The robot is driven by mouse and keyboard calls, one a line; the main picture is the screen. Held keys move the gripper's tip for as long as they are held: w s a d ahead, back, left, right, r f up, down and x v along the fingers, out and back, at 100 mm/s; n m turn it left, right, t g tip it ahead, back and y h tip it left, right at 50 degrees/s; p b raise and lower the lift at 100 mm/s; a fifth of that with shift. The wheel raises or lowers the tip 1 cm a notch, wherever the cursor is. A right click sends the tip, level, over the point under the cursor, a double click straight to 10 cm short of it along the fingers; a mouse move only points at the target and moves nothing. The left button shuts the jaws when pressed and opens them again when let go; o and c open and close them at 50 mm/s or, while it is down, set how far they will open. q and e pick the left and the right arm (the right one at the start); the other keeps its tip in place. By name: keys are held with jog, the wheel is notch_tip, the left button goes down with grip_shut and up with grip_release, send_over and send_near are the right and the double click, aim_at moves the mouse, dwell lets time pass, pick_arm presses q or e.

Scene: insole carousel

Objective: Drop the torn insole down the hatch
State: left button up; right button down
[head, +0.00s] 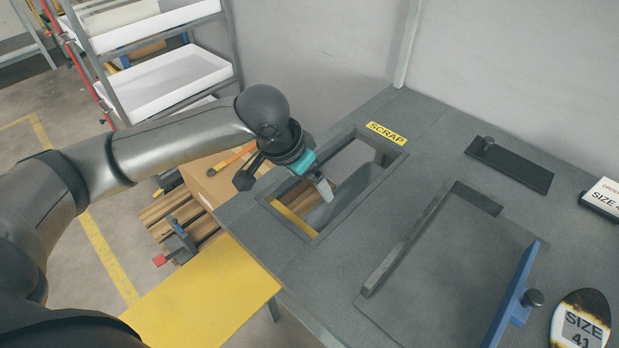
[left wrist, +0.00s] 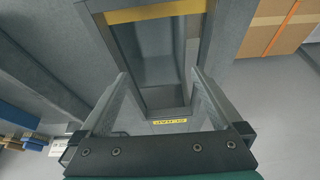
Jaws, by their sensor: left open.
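The scrap hatch (head: 308,240) is a framed rectangular opening in the grey bench, beside a yellow SCRAP label (head: 386,133). My left gripper (head: 327,190) is over the opening, with its fingers pointing down. In the left wrist view the fingers (left wrist: 158,75) are apart with nothing between them, and the hatch frame (left wrist: 212,40) shows beyond. No torn insole can be made out in either view. A rounded piece marked SIZE 41 (head: 597,303), with a dark mottled edge, is at the lower right; I cannot tell whether it is an insole. My right gripper is not in view.
A raised dark panel (head: 440,270) with a blue bar (head: 512,300) lies right of the hatch. A black plate with a knob (head: 512,165) is farther back. A yellow board (head: 205,300) and cardboard box (head: 215,180) stand left of the bench. White-tray shelving (head: 165,80) is behind.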

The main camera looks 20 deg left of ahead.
pick_arm(q)
jog(key=p+v, duration=0.5)
jog(key=v, duration=0.9)
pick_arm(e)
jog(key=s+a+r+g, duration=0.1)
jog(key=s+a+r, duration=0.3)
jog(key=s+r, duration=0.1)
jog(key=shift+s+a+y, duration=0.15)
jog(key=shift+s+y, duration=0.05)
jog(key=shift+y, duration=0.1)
pick_arm(q)
jog(key=shift+s+r, duration=0.1)
jog(key=shift+r, duration=0.05)
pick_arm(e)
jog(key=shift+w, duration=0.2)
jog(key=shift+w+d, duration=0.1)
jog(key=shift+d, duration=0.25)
